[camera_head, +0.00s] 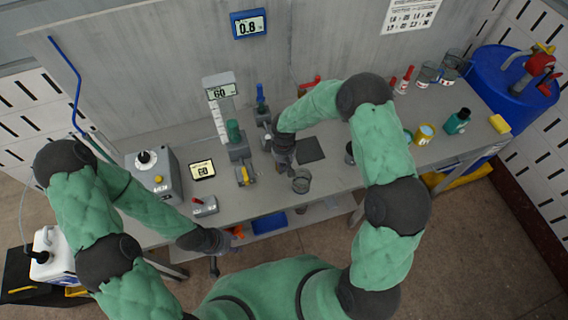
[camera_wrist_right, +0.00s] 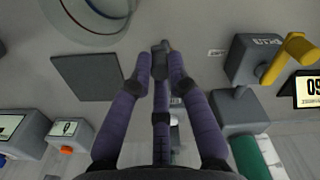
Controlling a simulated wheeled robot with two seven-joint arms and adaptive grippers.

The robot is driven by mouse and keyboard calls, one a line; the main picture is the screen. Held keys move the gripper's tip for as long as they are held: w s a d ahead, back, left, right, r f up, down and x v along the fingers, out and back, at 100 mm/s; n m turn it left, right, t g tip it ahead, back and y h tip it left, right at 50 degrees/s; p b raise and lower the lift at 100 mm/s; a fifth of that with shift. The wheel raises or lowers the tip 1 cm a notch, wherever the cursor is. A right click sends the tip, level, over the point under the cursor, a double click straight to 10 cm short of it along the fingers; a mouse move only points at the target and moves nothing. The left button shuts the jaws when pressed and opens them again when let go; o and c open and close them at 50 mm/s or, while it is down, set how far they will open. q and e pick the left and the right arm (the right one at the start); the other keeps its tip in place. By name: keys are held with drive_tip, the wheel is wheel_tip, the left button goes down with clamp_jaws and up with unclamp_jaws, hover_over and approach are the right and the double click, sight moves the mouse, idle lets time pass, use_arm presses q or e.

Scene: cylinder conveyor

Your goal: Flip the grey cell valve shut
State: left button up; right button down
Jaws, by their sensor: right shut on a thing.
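My right gripper (camera_head: 284,165) is low over the bench, between a green cylinder (camera_head: 234,131) on a grey block and a dark square pad (camera_head: 310,150). A blue-topped fitting (camera_head: 261,97) is behind. My left gripper (camera_head: 214,264) hangs at the bench's front edge; its fingers are unclear.
A glass beaker (camera_head: 301,184) stands just in front of my right gripper. A small display (camera_head: 202,170) and a grey control box (camera_head: 154,178) are to the left. Bottles, jars and a blue drum (camera_head: 497,85) stand to the right.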

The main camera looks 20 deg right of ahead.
drive_tip(key=shift+a+f+m+b, duration=0.2)
drive_tip(key=shift+m+b, duration=0.2)
drive_tip(key=shift+b, duration=0.4)
drive_tip(key=shift+s+a+r+m+b, duration=0.15)
drive_tip(key=shift+m+b, duration=0.15)
drive_tip(key=shift+b, duration=0.25)
drive_tip(key=c, duration=1.2)
unclamp_jaws()
drive_tip(key=shift+r, duration=0.1)
drive_tip(key=shift+r, duration=0.35)
wheel_tip(320, 180, up, 11)
drive_tip(key=shift+r, duration=0.1)
